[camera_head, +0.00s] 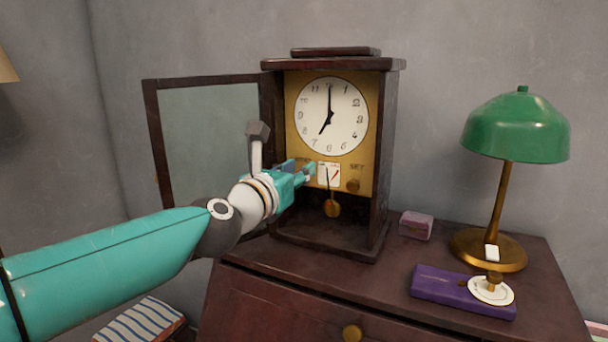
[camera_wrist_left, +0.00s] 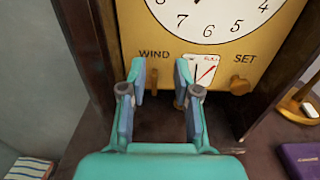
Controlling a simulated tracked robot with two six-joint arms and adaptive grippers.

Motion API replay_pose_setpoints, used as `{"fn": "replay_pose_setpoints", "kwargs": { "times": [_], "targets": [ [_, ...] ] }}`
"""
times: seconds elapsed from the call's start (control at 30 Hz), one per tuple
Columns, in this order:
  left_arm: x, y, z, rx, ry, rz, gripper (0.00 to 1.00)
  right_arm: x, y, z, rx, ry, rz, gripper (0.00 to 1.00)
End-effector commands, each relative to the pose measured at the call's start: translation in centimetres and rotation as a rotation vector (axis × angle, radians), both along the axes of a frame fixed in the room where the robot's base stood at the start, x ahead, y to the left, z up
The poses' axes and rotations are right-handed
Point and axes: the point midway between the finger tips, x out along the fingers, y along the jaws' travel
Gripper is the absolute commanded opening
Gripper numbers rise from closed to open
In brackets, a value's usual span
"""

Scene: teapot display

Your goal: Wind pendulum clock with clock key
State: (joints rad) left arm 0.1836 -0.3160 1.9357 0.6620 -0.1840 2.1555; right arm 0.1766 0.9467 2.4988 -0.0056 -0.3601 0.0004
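The pendulum clock (camera_head: 388,150) stands on the cabinet with its glass door (camera_head: 205,140) swung open to the left. Its dial (camera_head: 331,116) shows about seven. In the left wrist view, a narrow upright brass piece (camera_wrist_left: 154,82) sits under the WIND label; it looks like the clock key seen edge-on, but I cannot be sure. A brass SET knob (camera_wrist_left: 239,86) is to its right. My left gripper (camera_head: 303,168) is in front of the lower clock face. Its fingers (camera_wrist_left: 160,72) are open, with the brass piece between them in the picture. My right gripper is not in view.
A green lamp (camera_head: 515,125) stands at the right of the cabinet top (camera_head: 395,275). In front of it lies a purple box (camera_head: 440,286) with a white disc (camera_head: 491,291) at its right end. A small pinkish box (camera_head: 416,225) sits beside the clock. The pendulum bob (camera_head: 333,209) hangs low inside.

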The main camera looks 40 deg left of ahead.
Motion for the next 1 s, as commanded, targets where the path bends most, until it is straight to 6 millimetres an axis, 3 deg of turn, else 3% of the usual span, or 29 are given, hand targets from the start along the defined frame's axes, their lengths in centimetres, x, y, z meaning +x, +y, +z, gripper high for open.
{"fn": "replay_pose_setpoints", "kwargs": {
  "times": [0.4, 0.43, 0.6, 1.0],
  "targets": [
    [1.0, 0.31, -0.03, 0.0, 0.0, 0.0, 0.31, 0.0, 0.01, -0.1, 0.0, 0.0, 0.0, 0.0],
    [0.99, 0.31, -0.03, 0.0, 0.0, 0.0, 0.3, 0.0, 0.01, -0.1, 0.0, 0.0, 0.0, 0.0],
    [0.99, 0.3, -0.03, 0.0, 0.0, -0.001, 0.01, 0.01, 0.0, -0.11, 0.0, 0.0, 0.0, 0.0],
    [1.05, 0.14, -0.12, 0.012, 0.007, -0.004, 0.0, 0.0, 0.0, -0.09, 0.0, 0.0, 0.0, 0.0]
  ]
}}
